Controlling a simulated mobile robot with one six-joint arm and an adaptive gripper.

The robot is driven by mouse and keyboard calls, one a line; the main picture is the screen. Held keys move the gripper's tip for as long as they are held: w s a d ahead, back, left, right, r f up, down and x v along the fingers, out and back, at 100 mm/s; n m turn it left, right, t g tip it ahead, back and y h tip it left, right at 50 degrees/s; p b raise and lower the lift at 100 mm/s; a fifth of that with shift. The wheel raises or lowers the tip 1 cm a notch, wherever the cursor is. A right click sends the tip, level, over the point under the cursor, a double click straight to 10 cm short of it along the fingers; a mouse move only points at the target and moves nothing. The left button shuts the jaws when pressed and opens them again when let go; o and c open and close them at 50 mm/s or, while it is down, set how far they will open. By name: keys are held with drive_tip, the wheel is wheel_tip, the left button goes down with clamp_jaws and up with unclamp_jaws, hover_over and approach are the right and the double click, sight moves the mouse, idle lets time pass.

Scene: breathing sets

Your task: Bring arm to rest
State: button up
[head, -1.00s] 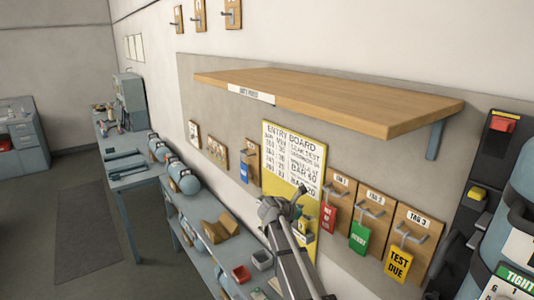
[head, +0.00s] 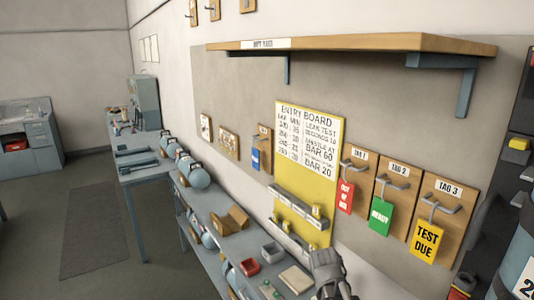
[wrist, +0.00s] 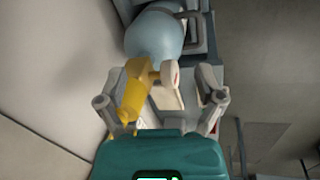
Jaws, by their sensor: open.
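My gripper (head: 328,272) shows at the bottom of the head view, in front of the wall and beside the lower edge of the yellow entry board (head: 300,215). In the wrist view my gripper (wrist: 160,108) has its two fingers spread wide. A yellow part (wrist: 136,90) and a pale flat piece (wrist: 172,86) show between or beyond the fingers. I cannot tell how far away they are, and nothing is visibly clamped. A blue-grey rounded cylinder (wrist: 153,36) lies beyond them.
A wooden shelf (head: 370,42) juts from the wall above. Red, green (head: 381,215) and yellow (head: 426,241) tags hang on hooks at right. A low bench below holds a red bin (head: 249,267), a grey bin (head: 272,252) and cylinders (head: 194,173).

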drive_tip(key=s+a+f+m+y+b, duration=0.2)
drive_tip(key=s+f+m, duration=0.1)
drive_tip(key=s+m, duration=0.1)
drive_tip(key=shift+s+f+g, duration=0.35)
drive_tip(key=shift+s+g, duration=0.05)
drive_tip(key=shift+s, duration=0.4)
idle(0.5)
